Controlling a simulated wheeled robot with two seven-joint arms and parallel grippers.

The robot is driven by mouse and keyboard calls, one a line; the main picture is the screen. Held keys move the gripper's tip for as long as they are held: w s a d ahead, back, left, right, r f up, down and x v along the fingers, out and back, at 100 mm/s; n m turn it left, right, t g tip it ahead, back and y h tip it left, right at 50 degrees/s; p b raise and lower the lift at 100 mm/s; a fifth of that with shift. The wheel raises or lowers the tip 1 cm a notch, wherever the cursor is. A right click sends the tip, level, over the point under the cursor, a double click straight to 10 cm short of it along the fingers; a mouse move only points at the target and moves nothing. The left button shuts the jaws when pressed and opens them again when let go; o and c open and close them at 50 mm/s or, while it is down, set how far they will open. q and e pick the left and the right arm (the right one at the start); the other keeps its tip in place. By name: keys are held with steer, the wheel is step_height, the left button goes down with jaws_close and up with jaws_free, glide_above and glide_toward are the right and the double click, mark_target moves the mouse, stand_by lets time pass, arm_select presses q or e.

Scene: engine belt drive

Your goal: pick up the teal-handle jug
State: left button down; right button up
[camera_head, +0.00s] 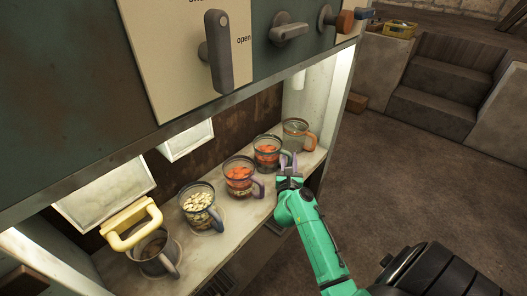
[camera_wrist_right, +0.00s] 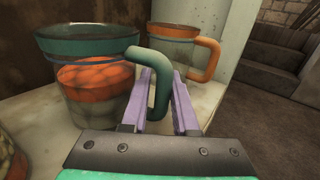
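The teal-handle jug (camera_head: 267,155) is a glass jug with a teal rim and handle and orange contents. It stands upright on the shelf. In the right wrist view the jug (camera_wrist_right: 85,80) fills the left side, and its teal handle (camera_wrist_right: 160,75) reaches right and down between my purple fingers. My right gripper (camera_head: 288,165) is at the handle side of the jug; its fingers (camera_wrist_right: 158,112) are open, one on each side of the handle's lower part. Contact with the handle cannot be told. My left gripper is not in view.
An orange-handle jug (camera_head: 298,135) stands just behind, close to my right fingers. A purple-handle jug (camera_head: 239,178), a blue-handle jug (camera_head: 198,205) and a grey-handle jug (camera_head: 155,252) stand nearer along the shelf (camera_head: 218,248). A panel with levers (camera_head: 215,50) overhangs the row.

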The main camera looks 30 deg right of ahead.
steer(key=shift+d, duration=0.1)
steer(key=shift+s+r, duration=0.25)
steer(key=shift+s, duration=0.05)
steer(key=shift+s+r, duration=0.15)
steer(key=c, duration=0.4)
jaws_close()
steer(key=shift+f, duration=0.3)
